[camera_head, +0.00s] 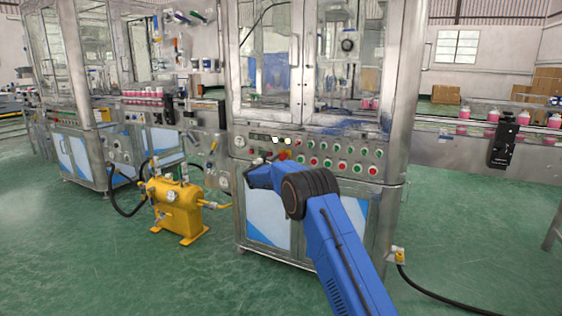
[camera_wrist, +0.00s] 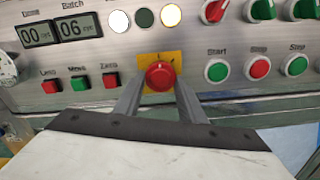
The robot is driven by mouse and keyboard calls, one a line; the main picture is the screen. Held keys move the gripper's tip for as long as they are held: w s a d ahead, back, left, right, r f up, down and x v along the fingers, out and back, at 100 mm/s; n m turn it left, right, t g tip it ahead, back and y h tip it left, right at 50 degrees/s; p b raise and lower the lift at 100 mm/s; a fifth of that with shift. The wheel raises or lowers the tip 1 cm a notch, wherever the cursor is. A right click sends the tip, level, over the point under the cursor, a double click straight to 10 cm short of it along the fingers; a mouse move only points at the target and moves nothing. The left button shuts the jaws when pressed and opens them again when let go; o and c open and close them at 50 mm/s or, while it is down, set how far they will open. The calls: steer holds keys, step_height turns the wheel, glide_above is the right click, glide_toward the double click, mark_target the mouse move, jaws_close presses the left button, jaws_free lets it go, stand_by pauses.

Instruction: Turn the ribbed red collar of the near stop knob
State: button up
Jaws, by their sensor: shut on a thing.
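The near stop knob (camera_wrist: 160,75) is a round red knob on a yellow square plate (camera_wrist: 173,58), low on the machine's steel control panel in the wrist view. My gripper (camera_wrist: 160,88) has its two grey fingers on either side of the knob, shut on its red collar. The ribs of the collar are too small to make out, and its lower part is hidden between the fingers. In the head view the yellow plate (camera_head: 285,155) shows just above my blue arm, and the fingers there are too small to tell.
Around the knob are red buttons (camera_wrist: 80,83) at left, green and red buttons (camera_wrist: 257,70) at right, and a display (camera_wrist: 55,31) above left. Lit lamps (camera_wrist: 171,15) sit above it. A yellow tank (camera_head: 178,205) with hoses stands on the floor at left.

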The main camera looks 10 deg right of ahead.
steer(key=m, duration=0.4)
steer(key=shift+a+m, duration=0.1)
steer(key=shift+m, duration=1.4)
steer(key=shift+r, duration=0.1)
steer(key=o, duration=1)
steer(key=shift+o, duration=0.2)
